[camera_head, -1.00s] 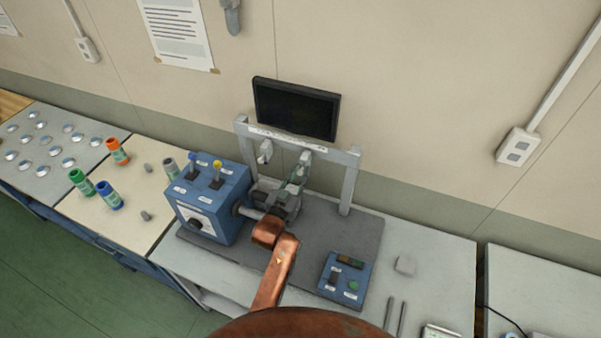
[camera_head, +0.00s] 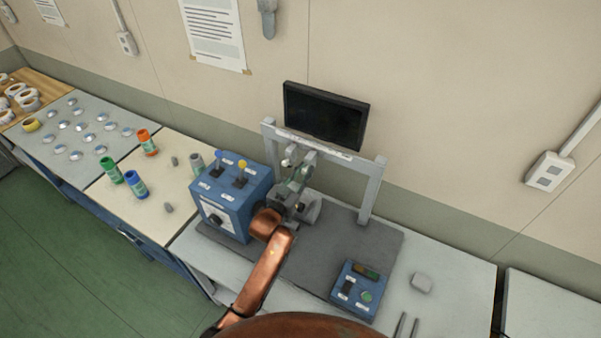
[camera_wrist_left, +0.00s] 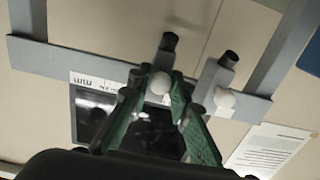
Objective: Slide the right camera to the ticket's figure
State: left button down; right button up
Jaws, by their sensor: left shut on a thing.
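The right camera (camera_wrist_left: 168,44) is a small grey block with a black end and a white ball knob (camera_wrist_left: 159,83), on the grey rail (camera_head: 340,154) of the frame. My left gripper (camera_head: 297,178), with green fingers, reaches up to it and is shut on the white knob; its fingers also show in the wrist view (camera_wrist_left: 157,100). The left camera (camera_wrist_left: 222,75) sits close beside it on the rail, with its own white knob (camera_wrist_left: 222,98). A white scale strip marked mm (camera_wrist_left: 95,80) runs along the rail, its figures unreadable. I cannot make out a ticket.
A dark monitor (camera_head: 325,114) stands behind the rail. A blue lever box (camera_head: 234,200) is left of my arm, and a blue button box (camera_head: 357,289) is at the front right. The grey mat (camera_head: 325,255) between them is mostly clear. Printed sheets (camera_head: 213,35) hang on the wall.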

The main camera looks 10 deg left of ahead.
pick_arm(q)
jog(key=c, duration=1.9)
grip_release()
jog(key=shift+d, duration=0.1)
jog(key=v, duration=1.2)
jog(key=shift+r, duration=0.1)
pick_arm(e)
jog(key=shift+s, duration=0.9)
